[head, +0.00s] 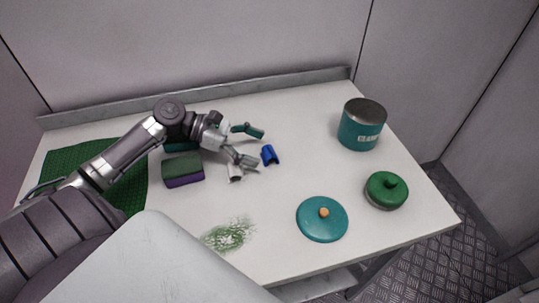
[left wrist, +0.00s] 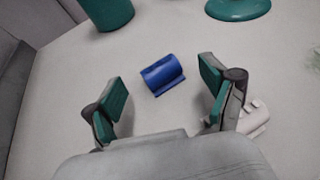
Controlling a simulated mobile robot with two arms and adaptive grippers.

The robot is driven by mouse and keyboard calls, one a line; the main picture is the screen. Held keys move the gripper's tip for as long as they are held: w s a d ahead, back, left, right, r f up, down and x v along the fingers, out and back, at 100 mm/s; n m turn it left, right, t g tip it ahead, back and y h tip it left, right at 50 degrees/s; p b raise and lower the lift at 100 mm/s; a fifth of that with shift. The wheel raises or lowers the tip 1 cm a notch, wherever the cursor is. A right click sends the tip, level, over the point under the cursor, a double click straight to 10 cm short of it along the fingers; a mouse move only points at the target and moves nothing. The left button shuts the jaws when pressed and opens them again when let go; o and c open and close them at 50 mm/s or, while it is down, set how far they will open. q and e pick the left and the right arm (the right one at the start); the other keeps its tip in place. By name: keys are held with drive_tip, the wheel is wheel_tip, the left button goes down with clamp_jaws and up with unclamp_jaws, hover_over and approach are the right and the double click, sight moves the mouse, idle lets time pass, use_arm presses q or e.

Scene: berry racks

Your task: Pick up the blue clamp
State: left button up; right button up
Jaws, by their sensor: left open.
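The blue clamp (head: 270,155) lies on the white table in the head view, just to the right of my left gripper's fingertips. My left gripper (head: 250,146) is open and empty, with teal pads on its fingers. In the left wrist view the blue clamp (left wrist: 162,74) lies ahead of the open left gripper (left wrist: 164,92), between the lines of its two fingers and apart from both. A white clamp-like piece (head: 235,172) lies beside the lower finger. It also shows in the left wrist view (left wrist: 254,120), by the right finger. My right gripper is not in view.
A green and purple sponge (head: 183,170) and a green mat (head: 80,160) lie left. Green smears (head: 229,235) mark the front. A raised ledge runs along the back.

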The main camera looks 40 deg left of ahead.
sight(266, 151)
use_arm(q)
drive_tip(key=shift+x, duration=1.2)
drive_tip(key=shift+w+d+f, duration=0.15)
drive_tip(key=shift+w+f, duration=0.05)
drive_tip(key=shift+f, duration=0.05)
drive_tip(key=c, duration=0.9)
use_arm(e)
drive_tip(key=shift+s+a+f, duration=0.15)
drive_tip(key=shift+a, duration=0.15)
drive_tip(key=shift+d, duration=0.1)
use_arm(q)
drive_tip(key=shift+r, duration=0.1)
